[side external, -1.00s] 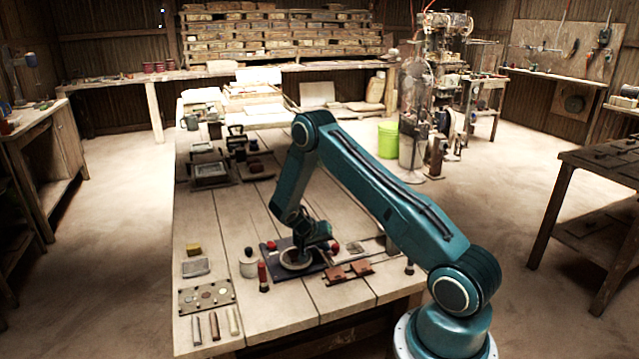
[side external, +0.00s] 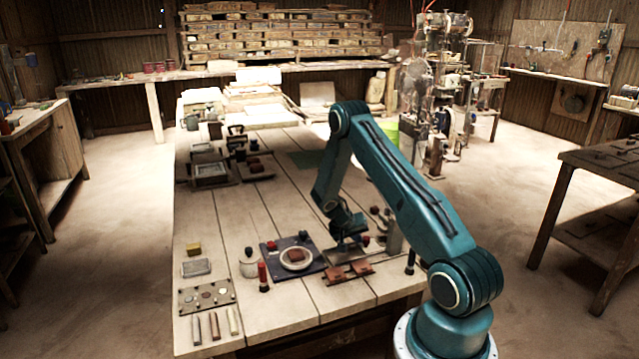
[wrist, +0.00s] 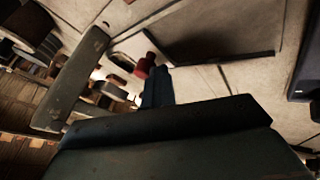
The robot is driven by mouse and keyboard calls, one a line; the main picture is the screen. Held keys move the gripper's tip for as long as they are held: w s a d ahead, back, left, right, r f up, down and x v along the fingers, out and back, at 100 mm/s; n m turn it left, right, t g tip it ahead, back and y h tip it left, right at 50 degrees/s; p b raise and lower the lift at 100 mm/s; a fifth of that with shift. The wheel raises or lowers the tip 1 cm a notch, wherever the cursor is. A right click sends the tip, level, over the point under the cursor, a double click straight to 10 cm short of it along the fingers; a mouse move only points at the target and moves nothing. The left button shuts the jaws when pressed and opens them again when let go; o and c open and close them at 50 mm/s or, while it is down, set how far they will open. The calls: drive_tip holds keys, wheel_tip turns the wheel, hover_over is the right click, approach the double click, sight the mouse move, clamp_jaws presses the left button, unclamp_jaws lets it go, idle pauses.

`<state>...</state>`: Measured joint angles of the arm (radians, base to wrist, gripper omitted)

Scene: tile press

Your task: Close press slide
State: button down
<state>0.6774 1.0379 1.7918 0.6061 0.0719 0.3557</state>
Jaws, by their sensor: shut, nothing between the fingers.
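My gripper (side external: 355,243) is low over the right part of the table, with its fingers together and nothing between them. In the wrist view its blue fingertips (wrist: 156,74) are close to a red knob (wrist: 147,64); I cannot tell whether they touch. The red knob (side external: 365,241) also shows just right of the fingers in the side view. A pale, flat plate (side external: 341,256) that looks like the press slide lies under the gripper, partly hidden by it. A grey upright post (side external: 394,238) stands to the right and also shows in the wrist view (wrist: 75,78).
Left of the gripper lies a dark plate (side external: 270,262) bearing a white ring (side external: 283,262) and a reddish piece (side external: 296,254).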

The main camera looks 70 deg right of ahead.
drive_tip(key=shift+s+d, duration=0.2)
drive_tip(key=shift+s, duration=0.05)
drive_tip(key=shift+r, duration=0.15)
drive_tip(key=shift+w+a+r, duration=0.1)
drive_tip(key=shift+a+r, duration=0.1)
drive_tip(key=shift+r, duration=0.05)
drive_tip(key=v, duration=0.9)
drive_tip(key=shift+w+a, duration=0.25)
drive_tip(key=shift+w, duration=0.05)
